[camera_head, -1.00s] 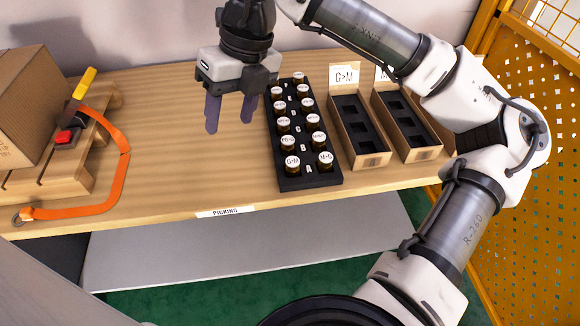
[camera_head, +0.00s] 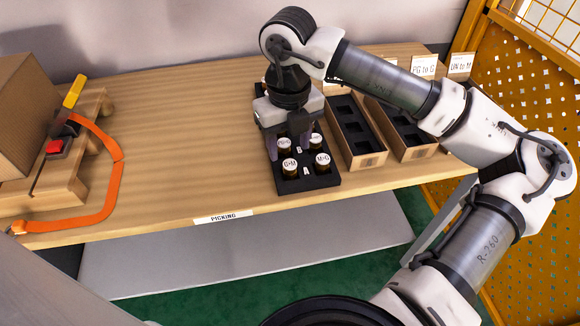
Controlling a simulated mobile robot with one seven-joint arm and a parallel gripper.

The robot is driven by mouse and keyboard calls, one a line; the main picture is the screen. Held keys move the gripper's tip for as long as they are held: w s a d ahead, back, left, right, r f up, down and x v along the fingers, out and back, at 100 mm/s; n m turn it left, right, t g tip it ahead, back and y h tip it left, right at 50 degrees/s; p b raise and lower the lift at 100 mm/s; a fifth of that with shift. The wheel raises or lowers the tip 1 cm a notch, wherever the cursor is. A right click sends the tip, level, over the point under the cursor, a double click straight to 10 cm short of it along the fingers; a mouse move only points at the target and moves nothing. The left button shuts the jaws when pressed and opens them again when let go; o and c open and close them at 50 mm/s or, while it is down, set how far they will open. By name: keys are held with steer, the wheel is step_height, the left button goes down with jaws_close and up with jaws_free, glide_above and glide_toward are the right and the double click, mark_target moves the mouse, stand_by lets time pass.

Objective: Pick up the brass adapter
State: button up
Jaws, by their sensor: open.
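A black tray (camera_head: 308,184) holds dark brown, white-topped cylinders in two columns. I cannot tell which is the brass adapter. Two front ones show clearly: one marked G>M (camera_head: 290,169) and one marked M>G (camera_head: 322,164). Behind them, another pair (camera_head: 284,145) is partly covered by my gripper. My gripper (camera_head: 289,149) is open, pointing down over the middle of the tray, its fingers apart among the cylinders. Whether it touches any cylinder cannot be told. The tray's far rows are hidden behind my gripper and wrist.
Two cardboard boxes with black inserts (camera_head: 375,158) (camera_head: 424,149) stand right of the tray; their slots look empty. On the left are a wooden pallet (camera_head: 60,190), a large carton (camera_head: 25,115) and an orange strap (camera_head: 112,195). The table's middle is clear.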

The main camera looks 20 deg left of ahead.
mark_target(290, 164)
step_height(290, 164, down, 5)
steer(key=shift+d+r+p, duration=0.1)
steer(key=shift+p, duration=0.7)
steer(key=shift+c, duration=0.4)
steer(key=c, duration=1)
